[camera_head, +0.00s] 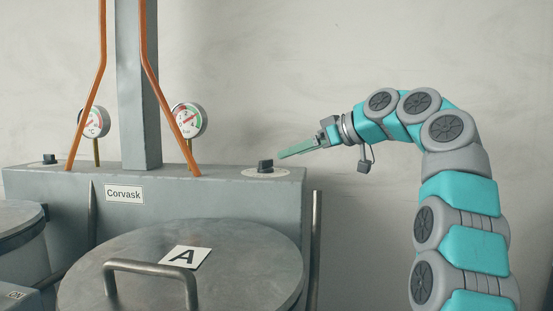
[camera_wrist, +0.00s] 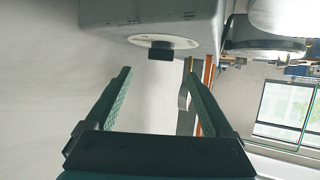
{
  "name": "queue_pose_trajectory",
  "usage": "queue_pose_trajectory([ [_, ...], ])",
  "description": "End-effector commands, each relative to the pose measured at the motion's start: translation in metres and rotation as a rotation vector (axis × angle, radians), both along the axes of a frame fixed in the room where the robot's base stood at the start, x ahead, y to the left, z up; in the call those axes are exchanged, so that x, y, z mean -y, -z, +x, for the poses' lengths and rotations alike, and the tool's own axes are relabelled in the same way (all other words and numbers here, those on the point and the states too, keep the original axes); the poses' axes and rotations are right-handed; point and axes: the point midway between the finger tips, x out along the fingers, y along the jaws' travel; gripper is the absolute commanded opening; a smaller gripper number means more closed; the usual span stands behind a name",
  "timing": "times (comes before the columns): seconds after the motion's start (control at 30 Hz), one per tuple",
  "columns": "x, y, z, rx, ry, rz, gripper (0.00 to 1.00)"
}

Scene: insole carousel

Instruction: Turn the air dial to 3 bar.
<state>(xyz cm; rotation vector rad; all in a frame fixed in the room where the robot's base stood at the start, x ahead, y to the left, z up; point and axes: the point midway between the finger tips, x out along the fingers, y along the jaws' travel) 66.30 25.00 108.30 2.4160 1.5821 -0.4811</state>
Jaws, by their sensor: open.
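The air dial is a black knob (camera_head: 265,166) on a pale round scale plate (camera_head: 284,173), on top of the grey housing at its right end. The knob (camera_wrist: 160,54) also shows in the wrist view, ahead of the fingers and roughly between their lines. My gripper (camera_head: 281,154) reaches in from the right with its green fingers just right of the knob and slightly above it. In the wrist view my gripper (camera_wrist: 160,74) is open with nothing between the fingers. The bar gauge (camera_head: 189,119) stands left of the dial; its reading is too small to tell.
Orange pipes (camera_head: 154,72) and a grey column (camera_head: 137,90) rise left of the dial. A °C gauge (camera_head: 95,122) and another black knob (camera_head: 49,158) stand farther left. Lid A (camera_head: 235,250) with its handle lies in front.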

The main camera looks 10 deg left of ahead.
Motion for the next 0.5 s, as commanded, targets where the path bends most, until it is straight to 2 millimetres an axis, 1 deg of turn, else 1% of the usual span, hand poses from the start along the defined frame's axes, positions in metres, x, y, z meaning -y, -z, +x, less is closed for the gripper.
queue_pose_trajectory([
  [0.17,-0.013,0.006,0.004,-0.001,-0.002,-0.002,0.88],
  [0.5,-0.055,0.024,0.023,-0.002,-0.002,-0.002,0.88],
])
